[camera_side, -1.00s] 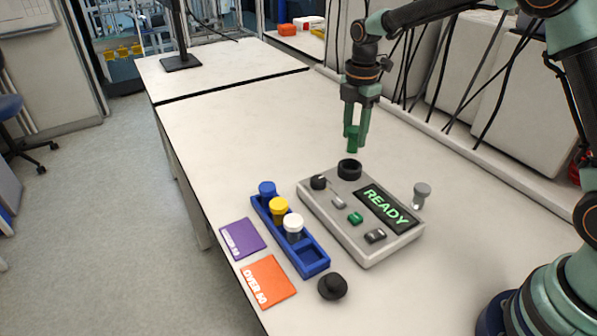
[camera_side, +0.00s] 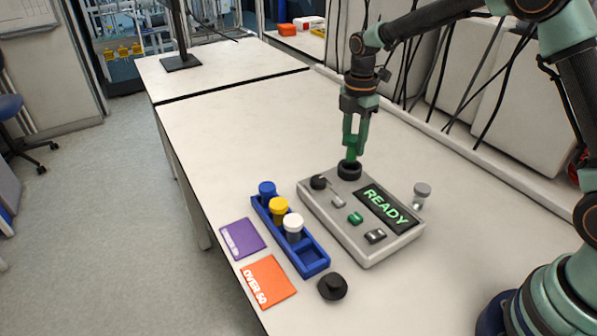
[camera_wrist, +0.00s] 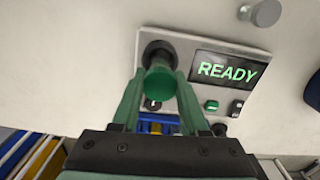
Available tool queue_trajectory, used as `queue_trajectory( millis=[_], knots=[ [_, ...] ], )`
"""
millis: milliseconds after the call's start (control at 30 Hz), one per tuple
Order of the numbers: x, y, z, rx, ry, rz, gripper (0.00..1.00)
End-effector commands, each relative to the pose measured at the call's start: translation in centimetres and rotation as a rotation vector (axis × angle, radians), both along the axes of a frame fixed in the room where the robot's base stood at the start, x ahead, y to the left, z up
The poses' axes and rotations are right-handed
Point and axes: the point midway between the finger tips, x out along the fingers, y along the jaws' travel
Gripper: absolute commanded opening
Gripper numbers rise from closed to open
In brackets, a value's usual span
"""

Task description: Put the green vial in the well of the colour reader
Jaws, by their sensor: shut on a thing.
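The green vial (camera_wrist: 160,84) is held between the fingers of my gripper (camera_side: 354,146); the gripper also shows in the wrist view (camera_wrist: 160,98). In the side view the vial's lower end (camera_side: 349,161) is at the mouth of the black ring-shaped well (camera_side: 349,171) of the colour reader (camera_side: 330,215). I cannot tell how far inside it is. In the wrist view the vial's green cap covers part of the well (camera_wrist: 158,52). The reader is a grey box whose display (camera_side: 389,208) reads READY.
A blue rack (camera_side: 314,261) holds blue (camera_side: 267,188), yellow (camera_side: 279,207) and white (camera_side: 293,226) capped vials. A grey-capped vial (camera_side: 421,195) stands right of the reader. A black round lid (camera_side: 332,286), purple card (camera_side: 243,239) and orange card (camera_side: 268,281) lie in front.

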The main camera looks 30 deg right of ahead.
Motion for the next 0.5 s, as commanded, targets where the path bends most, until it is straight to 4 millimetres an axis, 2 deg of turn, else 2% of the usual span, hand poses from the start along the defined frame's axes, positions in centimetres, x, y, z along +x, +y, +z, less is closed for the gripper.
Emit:
queue_trajectory(
  millis=[500],
  knots=[
    [0.0, 0.0, -1.2, 0.000, 0.001, 0.000, 0.00]
  ],
)
